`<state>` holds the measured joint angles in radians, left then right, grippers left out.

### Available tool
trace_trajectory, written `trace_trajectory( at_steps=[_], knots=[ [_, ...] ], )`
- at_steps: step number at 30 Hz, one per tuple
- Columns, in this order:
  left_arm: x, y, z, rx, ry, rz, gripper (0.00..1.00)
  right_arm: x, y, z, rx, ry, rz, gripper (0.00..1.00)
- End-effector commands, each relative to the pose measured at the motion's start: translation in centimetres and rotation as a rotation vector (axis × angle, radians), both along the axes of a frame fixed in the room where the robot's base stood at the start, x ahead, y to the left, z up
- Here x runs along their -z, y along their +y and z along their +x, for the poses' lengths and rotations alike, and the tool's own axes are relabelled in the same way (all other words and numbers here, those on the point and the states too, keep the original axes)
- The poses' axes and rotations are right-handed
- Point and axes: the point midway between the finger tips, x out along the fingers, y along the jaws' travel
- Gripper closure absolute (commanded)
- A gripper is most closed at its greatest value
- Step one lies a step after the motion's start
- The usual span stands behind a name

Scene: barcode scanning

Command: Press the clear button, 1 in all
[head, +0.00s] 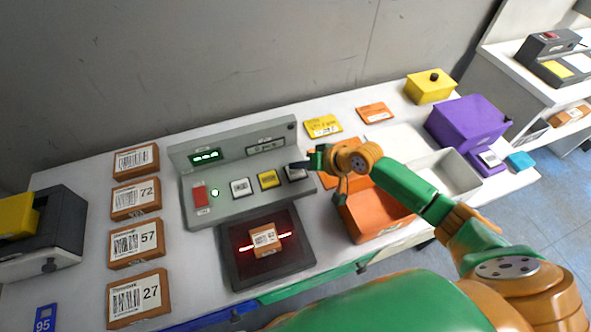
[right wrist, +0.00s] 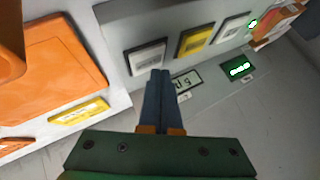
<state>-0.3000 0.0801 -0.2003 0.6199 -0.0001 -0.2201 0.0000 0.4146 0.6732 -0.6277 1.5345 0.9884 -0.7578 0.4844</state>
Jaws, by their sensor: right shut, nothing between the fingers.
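The grey console (head: 240,205) carries a row of buttons: a red one (head: 200,195), a white one (head: 240,187), a yellow one (head: 268,179) and a pale one (head: 295,174) at the right end. I cannot read which is marked clear. My right gripper (head: 298,166) is shut and empty, its tips over the right-end button and partly hiding it. In the right wrist view, the fingertips (right wrist: 160,74) show just beside that pale button (right wrist: 148,57), with the yellow button (right wrist: 194,41) farther right. I cannot tell whether they touch it. My left gripper is not in view.
A small barcoded box (head: 264,240) lies on the dark scan plate (head: 240,270) under a red line. The green display (head: 206,156) is lit. An orange bin (head: 370,215) stands right of the console, below my right arm. Several barcoded boxes line the left.

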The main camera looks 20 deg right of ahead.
Motion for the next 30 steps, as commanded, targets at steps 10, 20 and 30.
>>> trace_trajectory(
  at_steps=[10, 20, 30],
  knots=[
    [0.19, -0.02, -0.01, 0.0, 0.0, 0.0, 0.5, 0.43, -0.01, -0.01, 0.0, 0.0, 0.0, 1.0],
    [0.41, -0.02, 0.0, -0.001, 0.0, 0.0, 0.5, 0.75, -0.01, -0.01, 0.0, 0.0, 0.0, 1.0],
    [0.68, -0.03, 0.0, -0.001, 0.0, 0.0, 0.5, 1.17, -0.02, -0.01, 0.0, 0.0, 0.0, 1.0]
  ],
)
